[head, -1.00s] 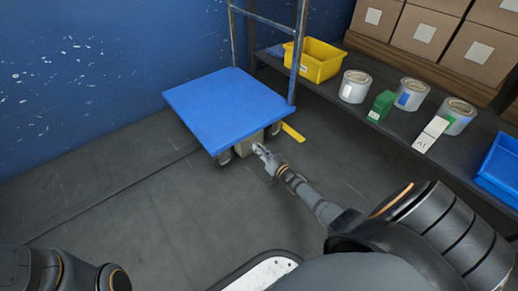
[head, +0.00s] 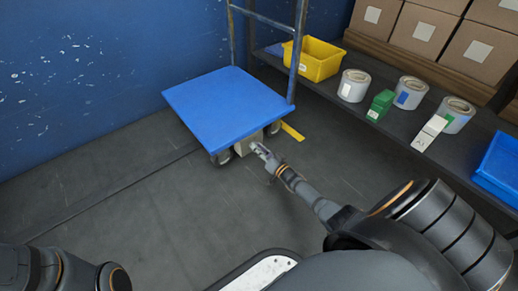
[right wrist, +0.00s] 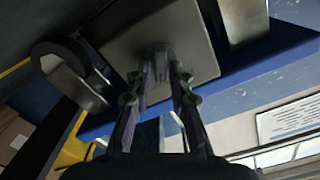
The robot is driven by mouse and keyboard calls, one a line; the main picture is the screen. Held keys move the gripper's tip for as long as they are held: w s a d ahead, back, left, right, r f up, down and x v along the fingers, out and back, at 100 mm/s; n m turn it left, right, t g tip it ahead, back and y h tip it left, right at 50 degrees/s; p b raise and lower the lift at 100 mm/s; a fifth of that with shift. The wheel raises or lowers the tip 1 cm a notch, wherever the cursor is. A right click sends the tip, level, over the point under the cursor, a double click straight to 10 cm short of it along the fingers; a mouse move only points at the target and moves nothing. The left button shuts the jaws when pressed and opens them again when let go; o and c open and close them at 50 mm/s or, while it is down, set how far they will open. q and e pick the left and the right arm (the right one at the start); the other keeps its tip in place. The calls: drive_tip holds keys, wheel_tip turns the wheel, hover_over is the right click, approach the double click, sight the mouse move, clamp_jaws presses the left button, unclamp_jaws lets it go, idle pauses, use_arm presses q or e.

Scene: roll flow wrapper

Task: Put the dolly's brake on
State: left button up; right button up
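The dolly (head: 225,105) has a blue deck and an upright grey frame, and stands on the floor by the blue wall. A pale grey box-like part (head: 246,145) sits under its near edge, between two casters; it also shows as a grey plate (right wrist: 120,48) in the right wrist view. My left gripper is out of view.
A caster (right wrist: 58,62) is close beside the fingers in the right wrist view. A dark shelf (head: 385,125) on the right holds a yellow bin (head: 318,62), several tape rolls, small boxes and a blue tray (head: 498,165). The floor (head: 130,210) in front is clear.

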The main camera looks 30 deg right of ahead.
drive_tip(key=shift+o, duration=0.8)
drive_tip(key=s, duration=1.2)
drive_tip(key=shift+d, duration=0.45)
